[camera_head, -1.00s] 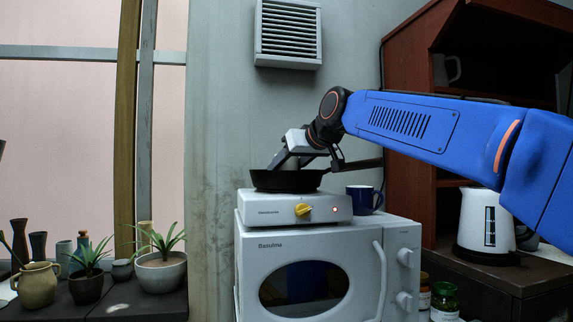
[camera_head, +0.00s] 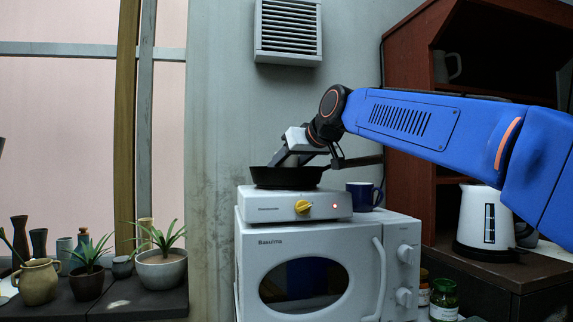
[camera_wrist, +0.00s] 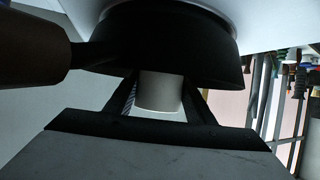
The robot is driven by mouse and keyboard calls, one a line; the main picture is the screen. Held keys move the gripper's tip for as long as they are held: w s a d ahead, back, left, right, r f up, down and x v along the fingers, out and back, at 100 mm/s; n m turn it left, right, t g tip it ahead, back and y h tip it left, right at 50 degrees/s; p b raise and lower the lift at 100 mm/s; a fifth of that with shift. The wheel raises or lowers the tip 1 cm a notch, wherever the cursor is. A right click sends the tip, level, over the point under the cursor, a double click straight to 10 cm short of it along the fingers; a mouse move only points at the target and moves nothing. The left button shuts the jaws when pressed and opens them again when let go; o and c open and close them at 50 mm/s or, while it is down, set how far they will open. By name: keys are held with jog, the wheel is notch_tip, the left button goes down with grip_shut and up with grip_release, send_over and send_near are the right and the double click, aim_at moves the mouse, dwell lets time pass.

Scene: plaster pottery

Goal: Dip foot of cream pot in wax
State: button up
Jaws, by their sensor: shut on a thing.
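The cream pot (camera_wrist: 160,92) is a pale, smooth cylinder in the wrist view, held between the two fingers of my gripper (camera_wrist: 165,105). Its far end goes behind the rim of a black pan (camera_wrist: 165,40). In the head view my gripper (camera_head: 281,160) reaches down over the pan (camera_head: 286,178), and the pot is largely hidden behind the rim and fingers. The wax inside the pan is hidden, so I cannot tell whether the foot touches it. The pan sits on a white hot plate (camera_head: 268,207) with a yellow knob and a lit red lamp.
The hot plate stands on a white microwave (camera_head: 370,245). A dark blue mug (camera_head: 360,196) is close to its right. The pan's handle (camera_wrist: 35,45) sticks out beside my gripper. A kettle (camera_head: 478,220) stands at right; potted plants (camera_head: 162,266) stand at left.

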jog(key=shift+f, duration=0.6)
dwell(2.4)
jog(key=shift+r, duration=0.3)
jog(key=shift+r, duration=0.65)
jog(key=shift+r, duration=0.3)
dwell(0.7)
notch_tip(320, 180, up, 8)
jog(key=shift+r, duration=0.25)
dwell(0.8)
dwell(0.5)
